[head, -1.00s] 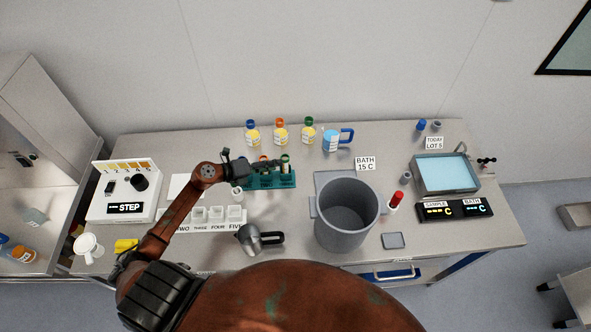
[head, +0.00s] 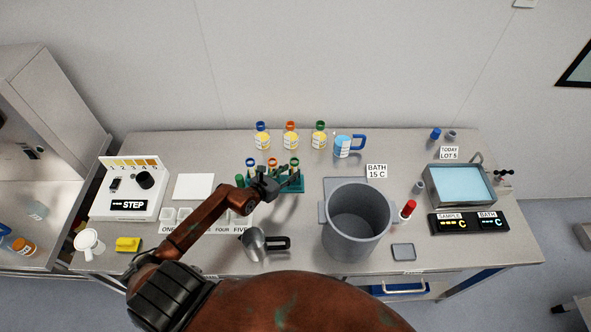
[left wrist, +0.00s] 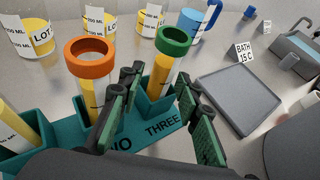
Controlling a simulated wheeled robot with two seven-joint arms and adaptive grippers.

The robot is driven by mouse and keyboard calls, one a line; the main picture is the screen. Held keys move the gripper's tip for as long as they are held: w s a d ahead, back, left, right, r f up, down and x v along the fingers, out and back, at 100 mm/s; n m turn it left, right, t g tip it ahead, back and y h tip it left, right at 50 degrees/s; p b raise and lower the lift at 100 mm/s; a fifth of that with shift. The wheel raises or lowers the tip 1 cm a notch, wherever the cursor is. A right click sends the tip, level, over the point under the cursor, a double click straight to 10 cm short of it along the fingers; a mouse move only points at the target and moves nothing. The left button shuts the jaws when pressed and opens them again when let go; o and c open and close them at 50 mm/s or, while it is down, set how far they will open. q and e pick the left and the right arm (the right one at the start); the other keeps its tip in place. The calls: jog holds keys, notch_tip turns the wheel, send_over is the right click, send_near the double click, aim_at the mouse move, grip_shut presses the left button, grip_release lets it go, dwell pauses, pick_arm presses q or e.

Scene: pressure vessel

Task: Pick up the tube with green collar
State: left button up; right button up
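The tube with the green collar (left wrist: 174,41) stands upright in the THREE slot of the teal rack (left wrist: 145,137), with yellow content. In the head view its collar (head: 295,162) is at the rack's right end. My left gripper (left wrist: 160,88) is open, one finger on each side of this tube's lower part in the picture. I see no clear grip, and cannot tell how deep the tube lies between the fingers. It shows low at the rack's front in the head view (head: 277,183). My right gripper is out of view.
The orange-collared tube (left wrist: 90,48) stands close left of my left finger, with a blue-collared tube (head: 250,162) farther left. Bottles (head: 290,138) and a blue mug (head: 347,146) stand behind. A grey bath pot (head: 358,222) is to the right, a metal jug (head: 256,244) in front.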

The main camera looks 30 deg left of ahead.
aim_at(292, 172)
pick_arm(q)
jog(key=x, duration=0.4)
jog(key=shift+d+f, duration=0.15)
jog(key=shift+f, duration=0.05)
jog(key=shift+s, duration=0.1)
jog(key=shift+c, duration=0.3)
jog(key=c, duration=0.8)
